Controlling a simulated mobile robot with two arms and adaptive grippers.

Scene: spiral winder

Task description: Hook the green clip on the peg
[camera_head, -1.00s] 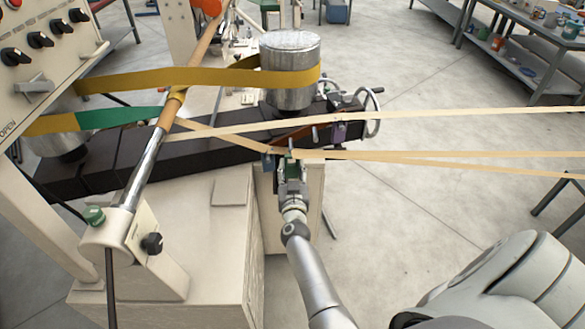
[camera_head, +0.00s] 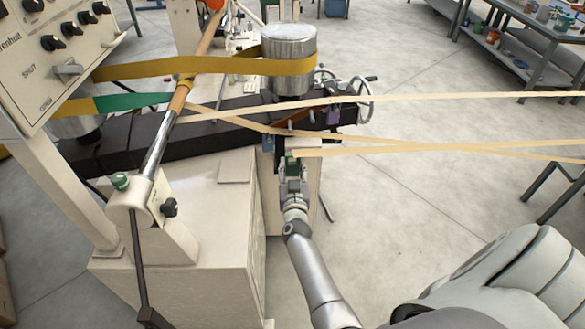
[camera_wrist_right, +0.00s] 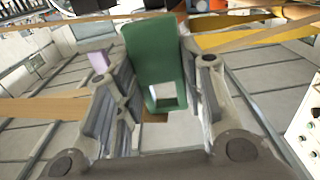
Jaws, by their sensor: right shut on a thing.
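The green clip (camera_head: 292,160) is upright between the fingertips of my right gripper (camera_head: 292,172) in the head view. The right wrist view shows the clip (camera_wrist_right: 153,50) as a flat green plate with a square hole near its lower end, between the two fingers (camera_wrist_right: 160,100). A pale tape (camera_head: 400,148) runs from the clip to the right. I cannot tell for sure which small part is the peg. My left gripper is out of view.
A metal drum (camera_head: 289,60) with a yellow belt (camera_head: 180,67) stands behind. Other pale tapes (camera_head: 450,98) cross above and behind the clip. A slanted roller (camera_head: 165,140) and a control panel (camera_head: 60,45) are on the left.

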